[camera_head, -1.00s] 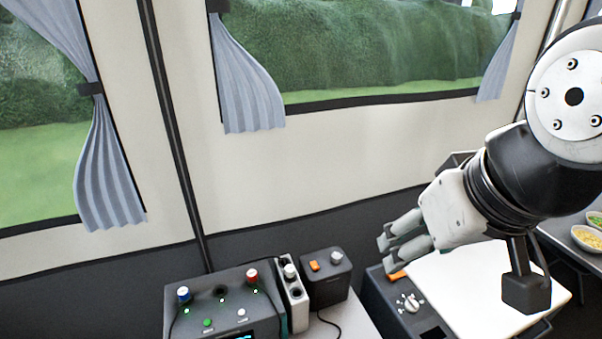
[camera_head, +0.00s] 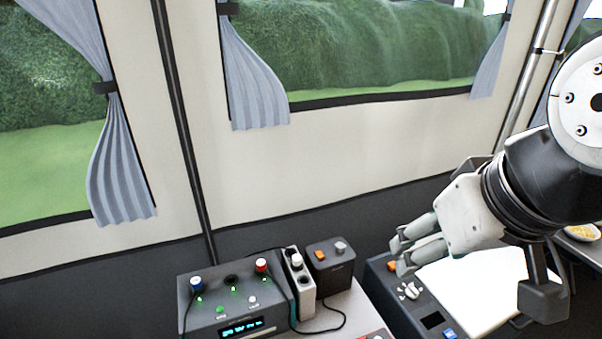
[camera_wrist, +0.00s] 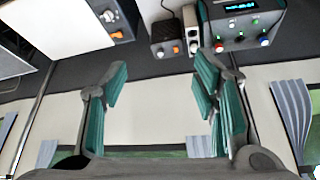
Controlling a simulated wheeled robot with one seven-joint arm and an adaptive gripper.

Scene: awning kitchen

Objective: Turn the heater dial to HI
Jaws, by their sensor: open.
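A white dial (camera_head: 410,291) sits on the dark front panel of a unit with a white flat top (camera_head: 475,285), beside an orange switch (camera_head: 392,266). The dial also shows at the upper left of the wrist view (camera_wrist: 107,15). Its markings are too small to read. A small dark box (camera_head: 330,265) with a grey knob (camera_head: 340,247) and an orange button stands left of it. I cannot tell which of the two is the heater. My gripper (camera_head: 401,256) is open and empty, and appears above the switch and dial in the head view. In the wrist view its fingers (camera_wrist: 160,85) stand apart.
A grey control box (camera_head: 235,305) with a lit display and blue and red knobs stands at the left. A narrow light-grey block (camera_head: 301,285) and a cable lie between it and the small box. The wall with windows and curtains (camera_head: 260,85) is behind.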

